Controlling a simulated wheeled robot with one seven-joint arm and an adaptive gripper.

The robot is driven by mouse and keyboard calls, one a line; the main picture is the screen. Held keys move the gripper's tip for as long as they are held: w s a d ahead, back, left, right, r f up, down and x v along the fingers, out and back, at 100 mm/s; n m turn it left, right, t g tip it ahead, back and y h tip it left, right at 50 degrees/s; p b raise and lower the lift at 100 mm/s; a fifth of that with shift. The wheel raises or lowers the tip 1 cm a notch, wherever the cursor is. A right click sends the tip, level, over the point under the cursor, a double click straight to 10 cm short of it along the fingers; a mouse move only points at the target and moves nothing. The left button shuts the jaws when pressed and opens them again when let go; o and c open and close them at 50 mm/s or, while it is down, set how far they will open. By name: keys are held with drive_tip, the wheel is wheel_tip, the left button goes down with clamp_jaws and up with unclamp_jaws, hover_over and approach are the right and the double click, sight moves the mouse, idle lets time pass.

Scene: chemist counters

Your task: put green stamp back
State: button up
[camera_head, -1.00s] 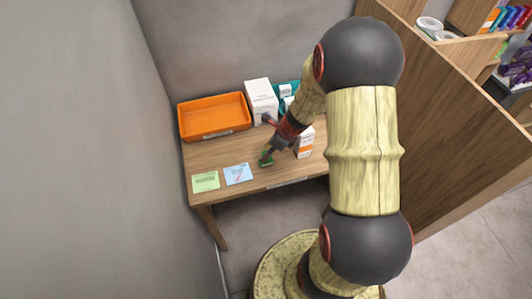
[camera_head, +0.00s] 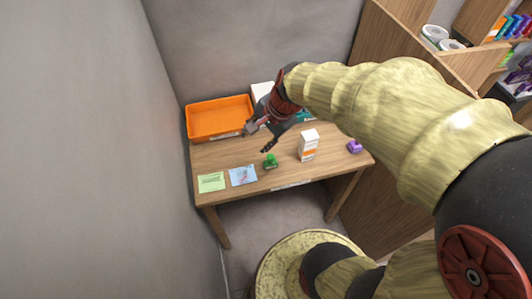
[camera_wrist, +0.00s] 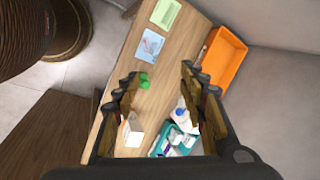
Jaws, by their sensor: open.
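The green stamp (camera_head: 270,161) stands on the wooden table near its front edge, just right of the blue card (camera_head: 243,176). It also shows in the wrist view (camera_wrist: 145,81), beyond the left finger. The green card (camera_head: 211,182) lies left of the blue card. My gripper (camera_head: 258,138) is open and empty above the table, behind the stamp and apart from it. In the wrist view my gripper's fingers (camera_wrist: 160,78) are spread wide with bare tabletop between them.
A white and orange box (camera_head: 309,146) stands right of the stamp, and a purple stamp (camera_head: 354,146) is at the table's right end. An orange tray (camera_head: 220,135) sits at the back left. A teal bin (camera_wrist: 160,146) with bottles is at the back. A wooden partition is on the right.

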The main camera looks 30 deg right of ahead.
drive_tip(key=s+a+r+n+t+h, duration=0.1)
drive_tip(key=s+a+r+n, duration=0.4)
drive_tip(key=s+r+n, duration=0.5)
drive_tip(key=s+n, duration=0.2)
drive_tip(key=n, duration=0.3)
drive_tip(key=shift+t+h, duration=0.3)
drive_tip(key=shift+h, duration=0.1)
drive_tip(key=shift+s+r, duration=0.1)
wheel_tip(320, 180, down, 5)
drive_tip(key=b, duration=0.5)
drive_tip(key=shift+d, duration=0.1)
drive_tip(key=shift+c, duration=1)
